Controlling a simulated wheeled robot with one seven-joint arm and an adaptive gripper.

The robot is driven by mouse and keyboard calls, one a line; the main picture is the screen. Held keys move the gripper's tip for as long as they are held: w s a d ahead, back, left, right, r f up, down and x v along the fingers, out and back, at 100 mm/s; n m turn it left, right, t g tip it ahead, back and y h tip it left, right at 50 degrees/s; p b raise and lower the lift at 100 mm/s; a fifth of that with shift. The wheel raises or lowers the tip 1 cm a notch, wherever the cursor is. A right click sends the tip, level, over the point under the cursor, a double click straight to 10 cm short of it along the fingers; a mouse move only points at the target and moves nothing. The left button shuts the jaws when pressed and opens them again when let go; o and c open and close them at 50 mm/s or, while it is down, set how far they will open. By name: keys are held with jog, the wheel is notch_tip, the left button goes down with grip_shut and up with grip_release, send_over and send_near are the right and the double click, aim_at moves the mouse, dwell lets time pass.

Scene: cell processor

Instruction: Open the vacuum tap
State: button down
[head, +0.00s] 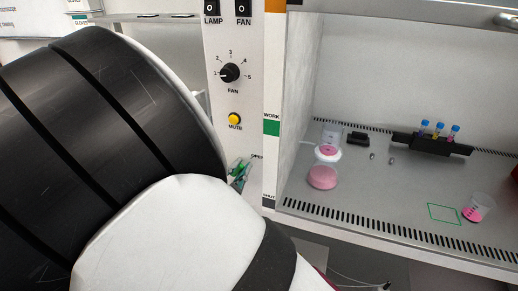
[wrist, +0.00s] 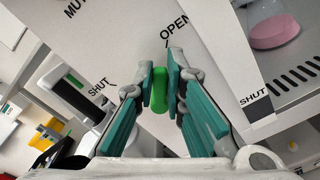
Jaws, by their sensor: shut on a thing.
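The vacuum tap's green handle (wrist: 160,90) sits between my gripper's teal-padded fingers (wrist: 160,82) in the wrist view. The fingers are shut on it from both sides. The handle's long side lies roughly along the fingers. In the head view my gripper (head: 239,173) shows only in part at the white panel (head: 235,125) below the yellow MUTE button, next to the OPEN label. My arm hides most of it there.
The cabinet's work area (head: 390,175) is right of the panel. It holds a black tube rack (head: 432,145), a pink-filled beaker (head: 479,207), a filter cup (head: 327,152) and a pink dish (head: 322,177). The fan knob (head: 229,72) and MUTE button (head: 235,119) are above my gripper.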

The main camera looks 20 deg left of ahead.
jog(key=shift+f, duration=0.1)
dwell(0.5)
jog(key=c, duration=1.6)
grip_release()
jog(key=shift+c, duration=0.2)
jog(key=s, duration=1.2)
jog(key=shift+a, duration=0.45)
